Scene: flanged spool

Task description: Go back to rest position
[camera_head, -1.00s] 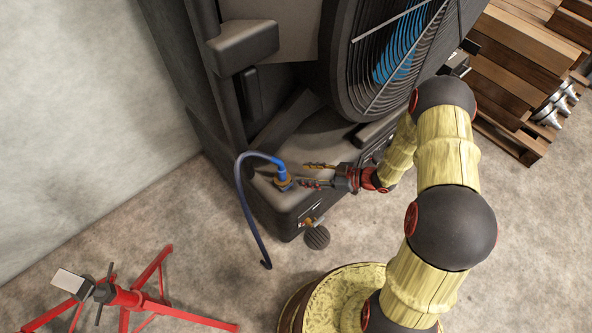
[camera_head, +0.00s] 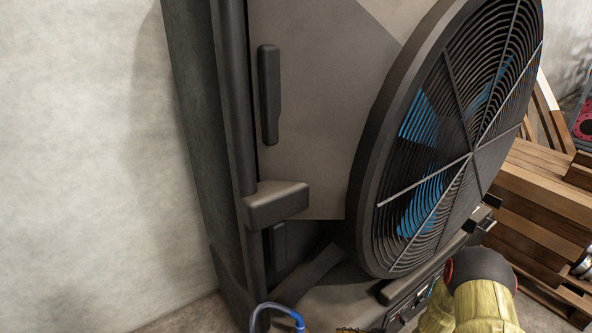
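The head view now looks higher, at a large dark machine (camera_head: 320,90) with a round fan grille (camera_head: 455,150) and blue parts behind it. The yellow arm links (camera_head: 480,305) are mine and show only at the bottom right, with a dark joint. My gripper's fingers are almost wholly below the bottom edge, so its opening does not show. The top of a blue hose (camera_head: 280,308) curves at the bottom edge, in front of the machine's base. Where the hose ends is out of view.
A pale wall (camera_head: 80,150) stands at the left. Stacked wooden pallets (camera_head: 545,200) stand at the right behind the fan, with metal pieces at their edge. A control panel (camera_head: 410,305) shows low on the machine, close to my arm.

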